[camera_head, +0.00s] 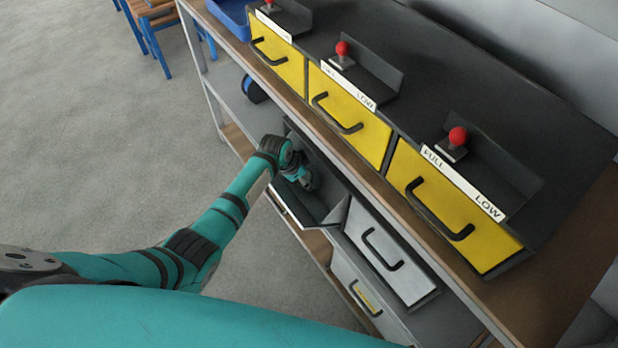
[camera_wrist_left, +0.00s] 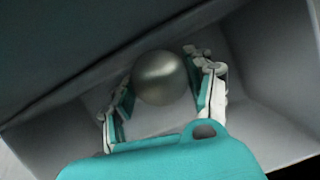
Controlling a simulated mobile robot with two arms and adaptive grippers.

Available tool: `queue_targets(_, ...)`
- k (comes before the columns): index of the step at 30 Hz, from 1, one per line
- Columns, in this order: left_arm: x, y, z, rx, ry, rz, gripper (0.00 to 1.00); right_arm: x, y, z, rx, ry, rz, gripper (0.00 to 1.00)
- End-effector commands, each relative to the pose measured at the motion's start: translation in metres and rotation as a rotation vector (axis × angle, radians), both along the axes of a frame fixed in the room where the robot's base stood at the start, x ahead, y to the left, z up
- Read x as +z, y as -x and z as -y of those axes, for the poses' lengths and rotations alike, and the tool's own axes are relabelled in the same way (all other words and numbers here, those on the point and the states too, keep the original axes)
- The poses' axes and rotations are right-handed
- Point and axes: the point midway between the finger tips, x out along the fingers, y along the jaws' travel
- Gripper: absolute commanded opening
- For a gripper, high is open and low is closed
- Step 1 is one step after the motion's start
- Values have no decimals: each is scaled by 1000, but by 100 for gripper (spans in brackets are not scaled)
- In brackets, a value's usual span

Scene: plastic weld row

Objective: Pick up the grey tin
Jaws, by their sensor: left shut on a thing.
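The grey tin (camera_wrist_left: 160,78) shows in the left wrist view as a rounded, shiny grey top between the two fingers of my left gripper (camera_wrist_left: 163,92). The gripper is shut on it, with a finger at each side. The tin is inside a grey open drawer (camera_wrist_left: 262,62). I cannot tell whether it touches the drawer floor. In the head view my left arm reaches into the open drawer (camera_head: 318,212) below the bench top, and the tin is hidden there. My right gripper is not in view.
Above stands a bench with several yellow drawers (camera_head: 352,118) with black handles and red knobs (camera_head: 343,48). A grey drawer front (camera_head: 385,250) is beside the open drawer. A blue bin (camera_head: 232,14) is at the far end. The floor (camera_head: 100,130) at left is clear.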

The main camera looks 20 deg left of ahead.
Motion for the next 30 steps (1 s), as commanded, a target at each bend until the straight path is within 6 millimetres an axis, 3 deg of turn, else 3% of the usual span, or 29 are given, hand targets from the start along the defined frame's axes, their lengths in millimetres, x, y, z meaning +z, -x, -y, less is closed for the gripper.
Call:
queue_targets(1, 0, 0, 0, 0, -1, -1, 27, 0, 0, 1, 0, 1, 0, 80)
queue_targets(5, 0, 0, 0, 0, -1, -1, 11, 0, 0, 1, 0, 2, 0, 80)
queue_targets(16, 7, -1, 0, 0, 0, 1, 11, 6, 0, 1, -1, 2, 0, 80)
queue_targets(24, 36, -1, 0, 0, 0, 3, 11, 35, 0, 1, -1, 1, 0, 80)
queue_targets(30, 23, 13, -7, 1, 79, 142, 11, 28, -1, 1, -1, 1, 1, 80)
